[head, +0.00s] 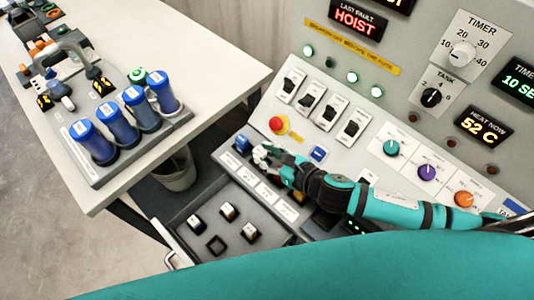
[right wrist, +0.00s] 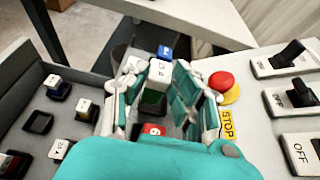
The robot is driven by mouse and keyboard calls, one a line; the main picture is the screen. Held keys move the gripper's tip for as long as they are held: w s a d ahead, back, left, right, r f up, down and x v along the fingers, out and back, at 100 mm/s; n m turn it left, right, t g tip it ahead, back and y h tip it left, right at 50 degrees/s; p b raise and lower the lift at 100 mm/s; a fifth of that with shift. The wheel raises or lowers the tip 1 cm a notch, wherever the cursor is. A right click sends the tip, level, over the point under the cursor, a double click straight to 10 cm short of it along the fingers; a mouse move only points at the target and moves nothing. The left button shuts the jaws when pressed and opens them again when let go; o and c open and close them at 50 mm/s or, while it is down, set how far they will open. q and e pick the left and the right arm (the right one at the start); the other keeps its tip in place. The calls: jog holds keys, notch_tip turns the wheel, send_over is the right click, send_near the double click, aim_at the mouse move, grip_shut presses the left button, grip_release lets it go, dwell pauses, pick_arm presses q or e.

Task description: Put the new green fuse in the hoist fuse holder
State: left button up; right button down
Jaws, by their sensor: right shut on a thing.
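My right gripper (head: 266,157) is over the row of fuse holders (head: 232,162) at the foot of the control panel. In the right wrist view its fingers (right wrist: 160,92) are closed around a fuse with a white lettered top (right wrist: 158,70) and a dark green body (right wrist: 152,101). The fingers and hand hide part of it, and I cannot tell whether it touches a holder. A blue fuse (head: 242,143) stands at the left end of the row and shows just beyond the fingers in the wrist view (right wrist: 165,51). A red piece marked 6 (right wrist: 153,130) shows under the hand. My left gripper is not in view.
An open drawer (head: 178,225) holds several white-topped fuses (head: 228,211) and an empty square socket (head: 216,245). The panel has rocker switches (head: 330,113), a red stop button (head: 277,124) and a HOIST fault display (head: 356,19). Blue-capped cylinders (head: 117,124) stand on the left table.

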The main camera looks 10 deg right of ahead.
jog(key=shift+w+d+f, duration=0.1)
jog(key=shift+w+d, duration=0.05)
jog(key=shift+w, duration=0.55)
notch_tip(320, 180, down, 3)
jog(key=shift+f, duration=0.1)
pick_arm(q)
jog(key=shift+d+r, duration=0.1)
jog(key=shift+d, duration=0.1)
pick_arm(e)
jog(key=shift+f, duration=0.15)
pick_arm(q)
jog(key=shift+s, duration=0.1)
pick_arm(e)
jog(key=c, duration=1.1)
grip_release()
jog(key=shift+f, duration=0.1)
